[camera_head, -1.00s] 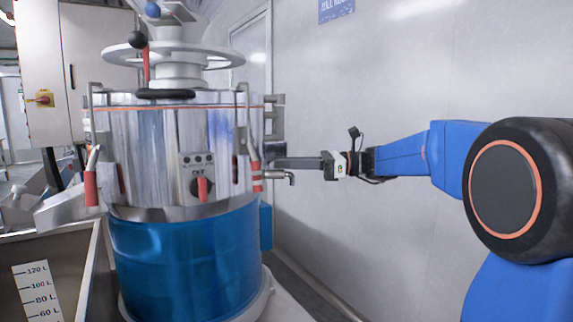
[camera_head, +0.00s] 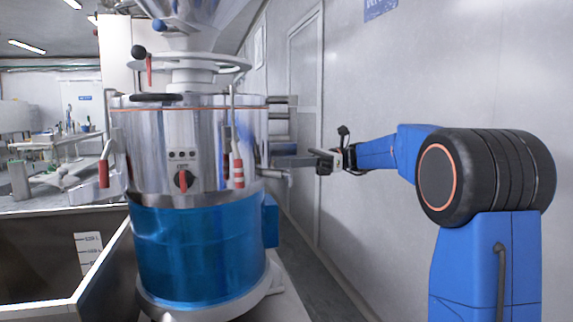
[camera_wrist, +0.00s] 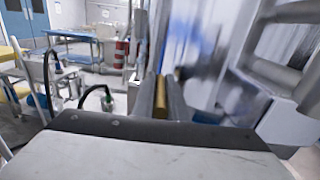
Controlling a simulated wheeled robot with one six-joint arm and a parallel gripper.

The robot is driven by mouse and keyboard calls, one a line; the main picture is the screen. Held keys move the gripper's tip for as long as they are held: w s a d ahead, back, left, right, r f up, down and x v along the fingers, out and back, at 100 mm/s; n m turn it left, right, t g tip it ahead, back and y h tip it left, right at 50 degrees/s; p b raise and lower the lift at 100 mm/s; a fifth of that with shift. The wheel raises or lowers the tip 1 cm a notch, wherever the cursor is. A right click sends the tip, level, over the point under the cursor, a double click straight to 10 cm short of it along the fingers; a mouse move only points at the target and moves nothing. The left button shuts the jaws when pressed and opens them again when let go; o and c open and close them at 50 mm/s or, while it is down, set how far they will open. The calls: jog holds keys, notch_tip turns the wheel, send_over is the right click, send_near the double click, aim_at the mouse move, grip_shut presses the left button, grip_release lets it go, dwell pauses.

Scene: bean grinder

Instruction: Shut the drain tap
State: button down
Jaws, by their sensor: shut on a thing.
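The grinder (camera_head: 160,135) is a shiny steel drum on a blue base. The drain tap (camera_head: 276,173), a short metal spout with a bent end, sticks out of its right side. My gripper (camera_head: 276,161) reaches in from the right, its fingers just above the spout, at the drum's side. In the wrist view the fingers (camera_wrist: 160,92) are close together with a narrow yellow-brown strip (camera_wrist: 160,103) between them. It appears to be the tap's handle; most of it is hidden by the fingers.
Red-gripped latches (camera_head: 237,172) hang on the drum, one close left of the tap. A grey bin (camera_head: 118,262) stands at the left. The wall (camera_head: 400,75) is behind my arm.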

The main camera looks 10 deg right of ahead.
jog(key=shift+w+n+g, duration=0.2)
jog(key=shift+n+g, duration=0.6)
jog(key=shift+g, duration=0.4)
jog(key=shift+h, duration=0.3)
jog(key=c, duration=1.8)
grip_release()
jog(key=shift+o, duration=0.2)
jog(key=shift+r, duration=0.1)
notch_tip(320, 180, up, 10)
jog(key=shift+a+f, duration=0.1)
